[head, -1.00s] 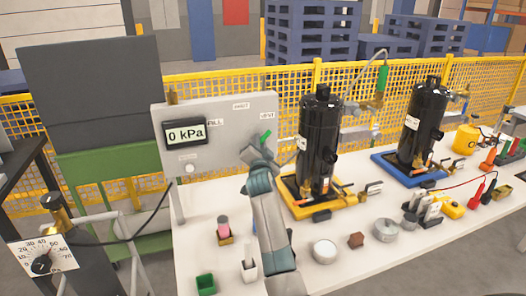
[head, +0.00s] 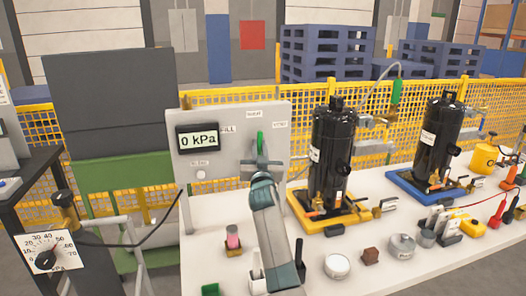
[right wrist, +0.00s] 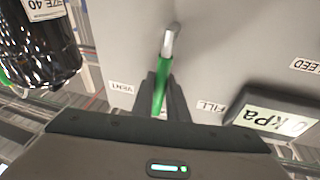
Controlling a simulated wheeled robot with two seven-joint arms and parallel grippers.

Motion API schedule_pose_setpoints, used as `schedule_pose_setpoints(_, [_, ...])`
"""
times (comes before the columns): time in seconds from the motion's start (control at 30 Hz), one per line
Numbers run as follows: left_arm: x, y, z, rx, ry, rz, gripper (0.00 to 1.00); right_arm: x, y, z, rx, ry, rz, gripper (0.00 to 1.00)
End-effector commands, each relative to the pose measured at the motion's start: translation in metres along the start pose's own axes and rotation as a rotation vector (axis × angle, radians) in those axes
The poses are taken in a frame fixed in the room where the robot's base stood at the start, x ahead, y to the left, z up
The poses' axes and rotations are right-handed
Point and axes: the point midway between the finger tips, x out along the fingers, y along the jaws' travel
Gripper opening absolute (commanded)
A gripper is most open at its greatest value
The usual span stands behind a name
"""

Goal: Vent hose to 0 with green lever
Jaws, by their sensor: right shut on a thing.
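The grey panel (head: 240,170) stands on the table, and its display (head: 199,138) reads 0 kPa. The green lever (head: 260,141) on the panel points about straight up, between the FILL label (head: 228,129) on the left and the VENT label (head: 280,125) on the right. My right gripper (head: 261,161) is shut on the lever from the front. In the right wrist view the green lever (right wrist: 160,90) lies between the two dark fingers, and the display (right wrist: 280,122) appears upside down. My left gripper is not in view.
Two black cylinders (head: 331,155) (head: 436,138) stand on yellow and blue bases to the right. A round tin (head: 337,266), a brown block (head: 370,256) and a small pink piece (head: 233,240) lie near my right arm. A dial gauge (head: 46,258) is at the lower left.

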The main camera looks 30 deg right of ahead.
Motion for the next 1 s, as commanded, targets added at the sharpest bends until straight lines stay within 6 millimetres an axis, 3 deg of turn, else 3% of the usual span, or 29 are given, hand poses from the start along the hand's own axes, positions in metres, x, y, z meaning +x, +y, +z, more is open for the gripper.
schedule_pose_setpoints(0.6, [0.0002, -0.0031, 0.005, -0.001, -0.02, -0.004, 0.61, -0.0002, -0.0044, -0.0023, -0.061, 0.015, -0.015, 0.0])
schedule_pose_setpoints(0.63, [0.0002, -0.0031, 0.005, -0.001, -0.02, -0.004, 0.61, -0.0002, -0.0044, -0.0024, -0.061, 0.015, -0.015, 0.16])
schedule_pose_setpoints(0.67, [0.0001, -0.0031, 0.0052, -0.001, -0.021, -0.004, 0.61, -0.0002, -0.0044, -0.0023, -0.061, 0.015, -0.015, 0.22])
schedule_pose_setpoints(1.0, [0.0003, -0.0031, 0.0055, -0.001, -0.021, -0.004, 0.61, -0.0012, -0.0045, -0.0008, -0.06, 0.013, -0.015, 0.22])
